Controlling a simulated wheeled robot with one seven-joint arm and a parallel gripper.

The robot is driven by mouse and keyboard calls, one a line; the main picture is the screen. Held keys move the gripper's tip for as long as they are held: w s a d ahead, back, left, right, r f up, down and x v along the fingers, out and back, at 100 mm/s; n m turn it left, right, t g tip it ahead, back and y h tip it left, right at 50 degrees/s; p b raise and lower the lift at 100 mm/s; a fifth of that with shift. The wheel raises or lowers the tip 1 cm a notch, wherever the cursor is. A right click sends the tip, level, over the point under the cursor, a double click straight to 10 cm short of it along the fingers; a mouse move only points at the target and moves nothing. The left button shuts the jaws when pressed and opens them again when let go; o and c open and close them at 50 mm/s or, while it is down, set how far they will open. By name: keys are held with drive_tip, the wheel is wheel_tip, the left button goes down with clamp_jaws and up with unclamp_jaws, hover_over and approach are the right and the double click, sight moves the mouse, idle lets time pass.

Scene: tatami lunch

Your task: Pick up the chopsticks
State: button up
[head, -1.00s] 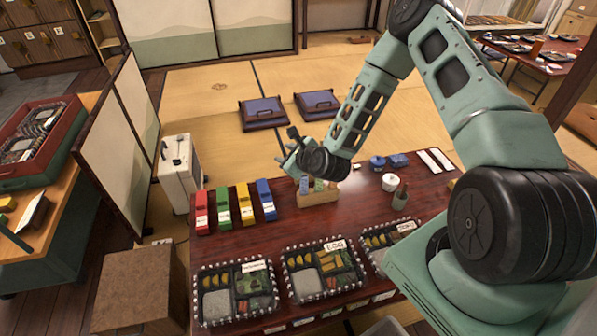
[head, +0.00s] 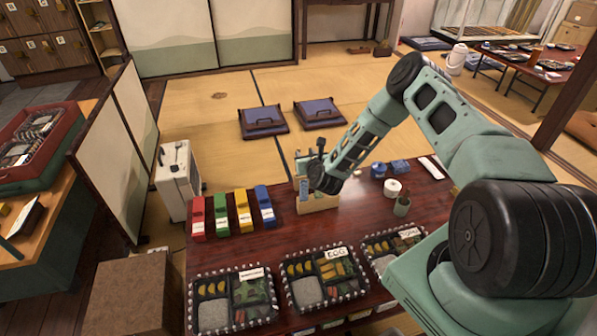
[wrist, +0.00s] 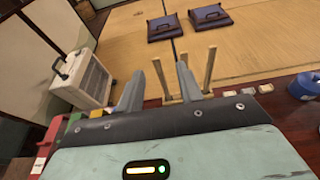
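Several thin wooden sticks (wrist: 209,72) stand upright just beyond my gripper in the wrist view; they may be the chopsticks, but I cannot tell for sure. A light wooden holder (head: 318,204) stands at the far edge of the dark red table (head: 285,236), under my gripper. My gripper (wrist: 160,72) has its two grey fingers apart, with no object clearly held between them. In the head view my gripper (head: 309,163) is over the holder and partly hides it. Whether a finger touches a stick cannot be told.
Red (head: 198,217), green (head: 221,215), yellow (head: 243,211) and blue (head: 264,206) boxes lie left of the holder. Lunch trays (head: 235,299) line the near edge. A blue pot (head: 378,170) and white roll (head: 392,187) stand right. Two cushions (head: 263,121) lie beyond.

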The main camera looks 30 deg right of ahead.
drive_tip(key=w+f, duration=0.2)
drive_tip(key=w, duration=0.3)
drive_tip(key=shift+w+d+f+b, duration=0.35)
drive_tip(key=shift+d+f+b, duration=0.05)
drive_tip(key=shift+d+b, duration=0.05)
clamp_jaws()
